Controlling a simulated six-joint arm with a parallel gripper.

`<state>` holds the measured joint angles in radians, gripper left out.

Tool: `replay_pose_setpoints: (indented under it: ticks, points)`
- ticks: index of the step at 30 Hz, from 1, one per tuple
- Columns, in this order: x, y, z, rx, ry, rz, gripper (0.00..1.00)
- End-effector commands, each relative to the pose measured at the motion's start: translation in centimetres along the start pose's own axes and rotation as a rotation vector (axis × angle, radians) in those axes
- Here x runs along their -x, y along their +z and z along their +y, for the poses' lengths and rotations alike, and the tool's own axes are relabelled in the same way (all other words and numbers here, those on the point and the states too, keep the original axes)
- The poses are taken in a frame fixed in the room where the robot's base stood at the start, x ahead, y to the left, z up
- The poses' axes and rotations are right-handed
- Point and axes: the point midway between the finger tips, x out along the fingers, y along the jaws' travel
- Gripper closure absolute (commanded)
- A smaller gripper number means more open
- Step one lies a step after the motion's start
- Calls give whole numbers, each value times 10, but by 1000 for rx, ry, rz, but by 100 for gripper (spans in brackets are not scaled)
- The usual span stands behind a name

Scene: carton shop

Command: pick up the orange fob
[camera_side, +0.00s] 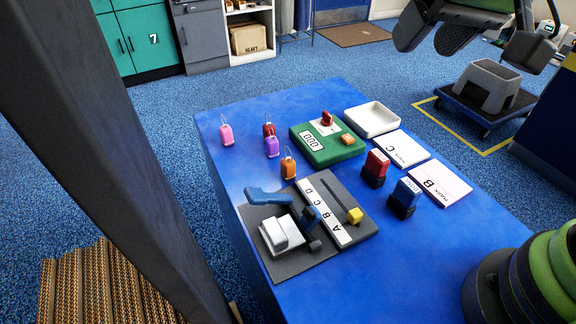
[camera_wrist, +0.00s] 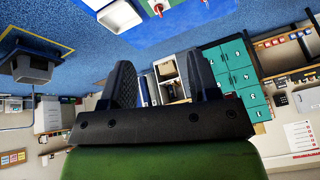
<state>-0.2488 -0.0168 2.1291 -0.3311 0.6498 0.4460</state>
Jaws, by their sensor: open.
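The orange fob (camera_side: 288,168) stands upright on the blue table (camera_side: 300,98), with a thin loop at its top. It is just behind the grey lever board and in front of the purple fob (camera_side: 271,147). A red fob (camera_side: 269,130) and a pink fob (camera_side: 226,135) stand farther back. My gripper (camera_side: 430,36) is at the upper right of the side view, well away from the orange fob. It is open and empty; its two dark fingers show apart in the wrist view (camera_wrist: 163,75). I cannot make out the orange fob in the wrist view.
A grey board (camera_side: 268,259) carries levers and a yellow knob. A green counter box (camera_side: 318,156), a white tray (camera_side: 372,118), cards marked C (camera_side: 402,149) and B (camera_side: 441,184), a red stamp (camera_side: 375,168) and a blue stamp (camera_side: 404,197) occupy the right. The table's left front edge is near the board.

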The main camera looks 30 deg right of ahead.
Motion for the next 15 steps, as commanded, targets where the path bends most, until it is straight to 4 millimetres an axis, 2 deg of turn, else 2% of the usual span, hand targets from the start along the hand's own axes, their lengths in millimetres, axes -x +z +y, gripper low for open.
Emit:
replay_pose_setpoints:
  ticks: [1, 5, 9, 12, 15]
  points:
    - [-21, -4, -12, 33, 14, -19, 45]
    - [-71, -8, -43, 108, 33, -36, 45]
    - [-126, 3, -74, 190, 37, -56, 45]
    - [-158, 16, -91, 237, 32, -69, 45]
    - [-180, 28, -102, 268, 27, -81, 45]
